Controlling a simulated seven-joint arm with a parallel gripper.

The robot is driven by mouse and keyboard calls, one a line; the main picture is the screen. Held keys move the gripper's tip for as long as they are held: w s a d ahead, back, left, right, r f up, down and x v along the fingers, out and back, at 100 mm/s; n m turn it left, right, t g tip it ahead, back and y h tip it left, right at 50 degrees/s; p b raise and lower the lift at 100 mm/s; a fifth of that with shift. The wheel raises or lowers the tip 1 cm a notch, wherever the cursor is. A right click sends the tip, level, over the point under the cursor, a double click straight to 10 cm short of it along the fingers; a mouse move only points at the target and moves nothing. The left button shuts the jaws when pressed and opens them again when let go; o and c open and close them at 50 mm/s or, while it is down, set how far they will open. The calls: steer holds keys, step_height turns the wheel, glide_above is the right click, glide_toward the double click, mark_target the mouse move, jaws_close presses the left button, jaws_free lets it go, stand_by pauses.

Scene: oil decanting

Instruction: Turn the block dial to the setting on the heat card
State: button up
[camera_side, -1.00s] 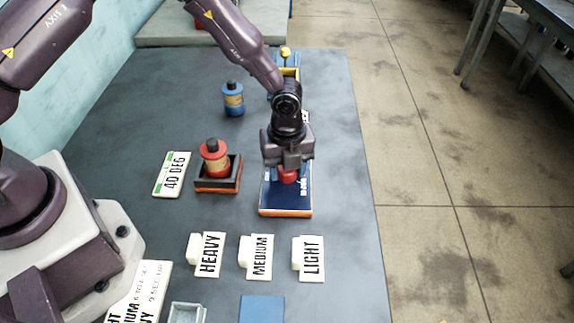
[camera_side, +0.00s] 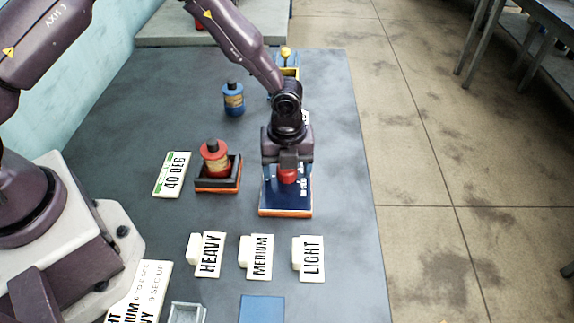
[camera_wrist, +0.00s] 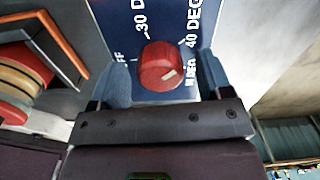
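The heat card (camera_side: 172,175) lies on the table at left, white with a green edge, and reads 40 DEG. The block's blue panel (camera_side: 290,203) with an orange base is below my gripper. Its red dial (camera_side: 287,176) also shows in the wrist view (camera_wrist: 158,64), with a white pointer mark toward the right. The labels 30 D and 40 DEG are above it, with partly cut or covered labels at left and lower right. My gripper (camera_wrist: 158,88) is open, with one bluish finger on each side of the dial and visible gaps between.
A red bottle (camera_side: 215,160) stands in a dark tray (camera_side: 203,188) left of the block. A blue bottle (camera_side: 233,100) stands further back. Cards HEAVY (camera_side: 208,256), MEDIUM (camera_side: 258,258) and LIGHT (camera_side: 311,259) lie in front. The table right of the block is clear.

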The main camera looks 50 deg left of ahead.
step_height(320, 180, up, 13)
stand_by(0.7)
